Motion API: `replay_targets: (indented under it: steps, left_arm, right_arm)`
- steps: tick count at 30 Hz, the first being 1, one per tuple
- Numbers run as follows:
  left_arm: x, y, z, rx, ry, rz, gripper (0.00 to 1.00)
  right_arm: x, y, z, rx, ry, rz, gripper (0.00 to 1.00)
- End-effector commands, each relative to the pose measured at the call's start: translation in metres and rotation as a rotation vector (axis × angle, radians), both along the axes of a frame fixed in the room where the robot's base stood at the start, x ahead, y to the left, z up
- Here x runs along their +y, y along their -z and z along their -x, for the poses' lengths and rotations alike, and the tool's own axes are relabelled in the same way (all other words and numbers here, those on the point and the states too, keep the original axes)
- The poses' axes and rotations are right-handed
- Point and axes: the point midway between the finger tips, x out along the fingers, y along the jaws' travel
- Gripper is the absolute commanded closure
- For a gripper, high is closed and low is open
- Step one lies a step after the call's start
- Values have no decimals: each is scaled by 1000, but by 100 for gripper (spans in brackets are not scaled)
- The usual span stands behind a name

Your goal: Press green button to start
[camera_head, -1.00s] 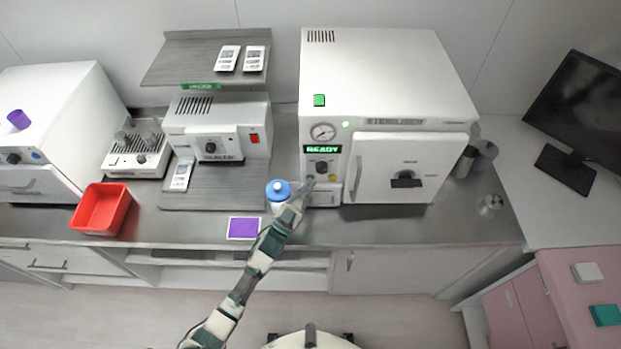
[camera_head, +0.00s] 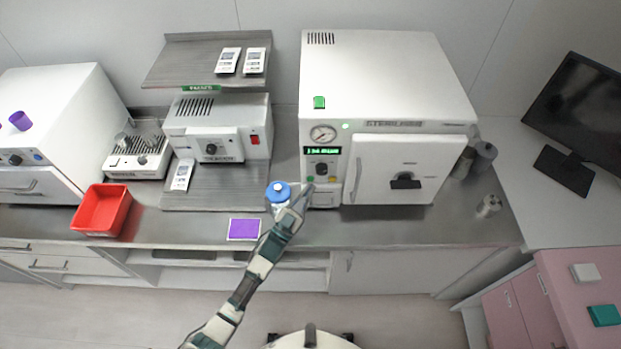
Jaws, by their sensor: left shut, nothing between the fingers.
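The white steriliser (camera_head: 385,75) stands on the counter with its door (camera_head: 385,168) closed. Its control panel has a lit green display (camera_head: 321,151), whose text has changed and is too small to read surely. Below a black knob (camera_head: 321,168) sit a small green button (camera_head: 310,179) and a yellow one (camera_head: 333,180). My left gripper (camera_head: 307,187) is shut and empty, its tip just below the green button; whether it touches cannot be told. My right gripper is not in view.
A blue-capped bottle (camera_head: 278,193) stands right beside my left gripper. A purple pad (camera_head: 244,229) lies near the counter's front edge. A red bin (camera_head: 102,210) is at the left.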

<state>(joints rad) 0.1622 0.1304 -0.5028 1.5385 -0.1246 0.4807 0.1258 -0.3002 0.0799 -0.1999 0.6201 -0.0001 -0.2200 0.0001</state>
Motion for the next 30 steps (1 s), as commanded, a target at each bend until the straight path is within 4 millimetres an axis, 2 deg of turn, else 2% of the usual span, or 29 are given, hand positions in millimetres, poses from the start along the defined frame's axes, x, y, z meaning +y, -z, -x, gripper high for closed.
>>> replay_targets:
  steps: [11, 24, 30]
  left_arm:
    - [0, 1, 4, 2, 0, 0, 100]
    - [0, -1, 45, 1, 0, 0, 100]
    - [0, 1, 51, 2, 0, 0, 100]
  right_arm:
    - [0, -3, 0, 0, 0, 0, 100]
    - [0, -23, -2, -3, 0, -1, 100]
    - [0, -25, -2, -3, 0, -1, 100]
